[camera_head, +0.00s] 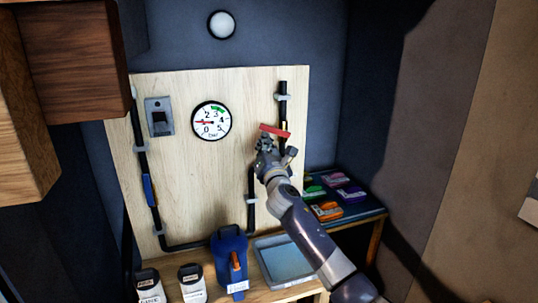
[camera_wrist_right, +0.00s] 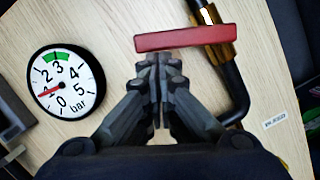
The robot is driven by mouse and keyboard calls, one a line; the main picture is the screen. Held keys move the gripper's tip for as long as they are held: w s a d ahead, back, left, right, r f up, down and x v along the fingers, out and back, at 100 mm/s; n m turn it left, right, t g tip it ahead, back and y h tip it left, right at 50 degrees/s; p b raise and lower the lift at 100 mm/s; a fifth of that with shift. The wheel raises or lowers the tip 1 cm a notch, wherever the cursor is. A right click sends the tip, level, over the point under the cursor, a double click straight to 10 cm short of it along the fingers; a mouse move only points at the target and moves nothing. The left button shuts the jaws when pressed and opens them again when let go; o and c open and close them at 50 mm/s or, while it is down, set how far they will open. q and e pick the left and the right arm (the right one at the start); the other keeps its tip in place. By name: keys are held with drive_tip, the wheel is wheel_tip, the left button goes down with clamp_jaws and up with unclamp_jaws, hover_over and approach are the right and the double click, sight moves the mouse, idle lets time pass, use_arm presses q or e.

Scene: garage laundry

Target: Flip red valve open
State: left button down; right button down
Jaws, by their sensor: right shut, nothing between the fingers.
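The red valve handle (camera_head: 275,130) is on the black pipe at the right of the wooden board. It lies nearly horizontal, across the vertical pipe, and also shows in the right wrist view (camera_wrist_right: 186,38). A brass valve body (camera_wrist_right: 208,16) sits on the pipe behind the handle. My right gripper (camera_head: 264,142) is shut and empty, with its fingertips just below the handle's left part; it also shows in the right wrist view (camera_wrist_right: 160,60). I cannot tell whether the fingertips touch the handle. My left gripper is not in view.
A pressure gauge (camera_head: 211,121) on the board has its red needle near 1, below the green zone. A blue handle (camera_head: 149,190) lies along the left pipe. Below stand a blue jug (camera_head: 229,262), white containers (camera_head: 192,283) and a grey tray (camera_head: 284,261). Colored packs (camera_head: 327,210) lie at right.

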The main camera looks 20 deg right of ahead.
sight(265, 126)
drive_tip(key=r+m+p, duration=0.1)
drive_tip(key=m, duration=0.1)
drive_tip(key=r+m+h+p, duration=0.1)
drive_tip(key=r+m, duration=0.1)
drive_tip(key=r+m+g+h+p, duration=0.1)
drive_tip(key=m, duration=0.1)
drive_tip(key=shift+w+d+r+m+p, duration=0.2)
drive_tip(key=shift+d+m+p, duration=0.1)
drive_tip(key=shift+p, duration=0.1)
drive_tip(key=m+p, duration=0.1)
drive_tip(key=d+r+m+g+p, duration=0.1)
drive_tip(key=m, duration=0.1)
drive_tip(key=d+r+m+p, duration=0.1)
drive_tip(key=m, duration=0.1)
drive_tip(key=shift+r, duration=0.1)
